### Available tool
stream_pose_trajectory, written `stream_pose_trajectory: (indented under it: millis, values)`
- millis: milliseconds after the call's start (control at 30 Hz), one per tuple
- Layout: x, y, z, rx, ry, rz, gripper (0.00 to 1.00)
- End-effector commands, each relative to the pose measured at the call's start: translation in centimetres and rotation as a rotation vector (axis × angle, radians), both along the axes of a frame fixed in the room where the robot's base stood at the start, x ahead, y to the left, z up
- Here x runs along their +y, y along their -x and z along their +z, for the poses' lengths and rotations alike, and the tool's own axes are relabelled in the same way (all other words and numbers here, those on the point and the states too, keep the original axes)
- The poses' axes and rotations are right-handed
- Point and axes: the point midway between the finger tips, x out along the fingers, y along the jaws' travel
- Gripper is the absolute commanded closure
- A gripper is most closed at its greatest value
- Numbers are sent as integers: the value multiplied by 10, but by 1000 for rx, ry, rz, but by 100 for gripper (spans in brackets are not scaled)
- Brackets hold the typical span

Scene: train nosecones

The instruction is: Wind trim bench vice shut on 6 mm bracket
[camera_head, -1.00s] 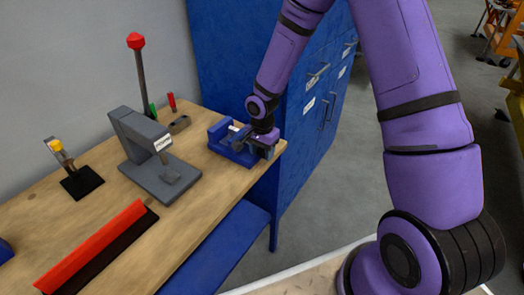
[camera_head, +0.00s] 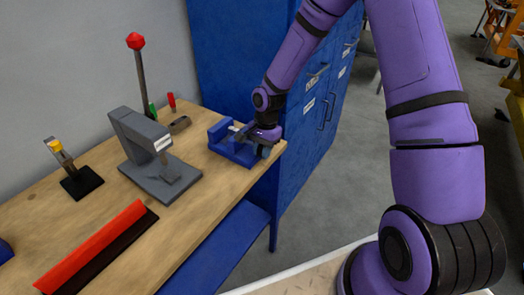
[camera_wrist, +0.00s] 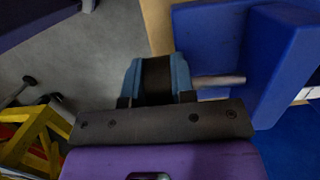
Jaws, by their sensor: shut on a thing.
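The blue bench vice (camera_head: 228,150) stands at the right end of the wooden bench. A small pale piece, perhaps the bracket, shows at its jaws (camera_head: 238,127), too small to tell how it sits. My gripper (camera_head: 264,146) is at the vice's right end. In the wrist view, the vice's blue body (camera_wrist: 285,70) is at the upper right, and a grey metal screw (camera_wrist: 220,80) runs from it towards my gripper (camera_wrist: 156,75). The fingers are shut on a dark part at the screw's outer end, apparently the vice handle, mostly hidden between them.
A grey press (camera_head: 150,150) with a red-knobbed lever stands left of the vice. A red and black strip (camera_head: 95,245) and a small clamp on a black base (camera_head: 80,180) are further left. A blue cabinet (camera_head: 310,100) stands close behind my forearm.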

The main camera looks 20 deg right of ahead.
Motion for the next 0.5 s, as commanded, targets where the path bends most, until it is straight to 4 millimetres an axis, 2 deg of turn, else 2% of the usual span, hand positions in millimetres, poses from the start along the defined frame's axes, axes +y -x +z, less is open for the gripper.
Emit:
stream_pose_trajectory:
  millis: [500]
  values:
    - [-4, -4, 5, 254, -359, -5, 100]
